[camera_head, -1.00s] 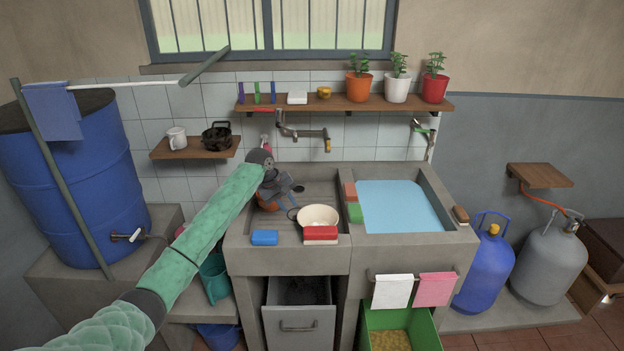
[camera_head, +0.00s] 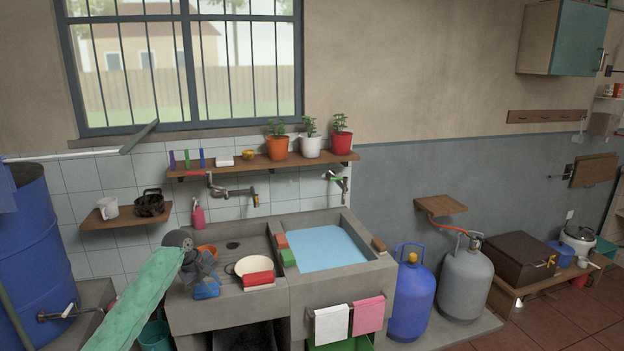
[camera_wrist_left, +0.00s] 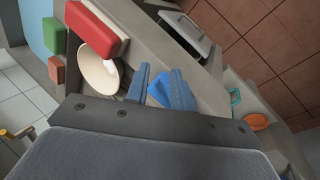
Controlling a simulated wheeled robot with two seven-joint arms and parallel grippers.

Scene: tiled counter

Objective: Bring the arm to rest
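My left gripper (camera_head: 205,280) is at the left part of the concrete sink counter (camera_head: 225,315), left of the cream bowl (camera_head: 240,267). In the left wrist view its two fingers (camera_wrist_left: 160,78) stand apart. A blue sponge (camera_wrist_left: 158,92) shows in the gap between them, partly hidden by one finger; it also shows just below the gripper in the head view (camera_head: 207,292). The gripper appears not to be clamped on it. My left arm reaches in from the lower left. My right gripper is not in view.
A red block (camera_head: 258,279) lies at the cream bowl's front. An orange bowl (camera_head: 207,249) sits behind the gripper. The water-filled basin (camera_head: 318,248) is to the right. A shelf with potted plants (camera_head: 262,166) and a tap (camera_head: 225,190) are above. Blue (camera_head: 411,300) and grey (camera_head: 466,280) gas cylinders stand right.

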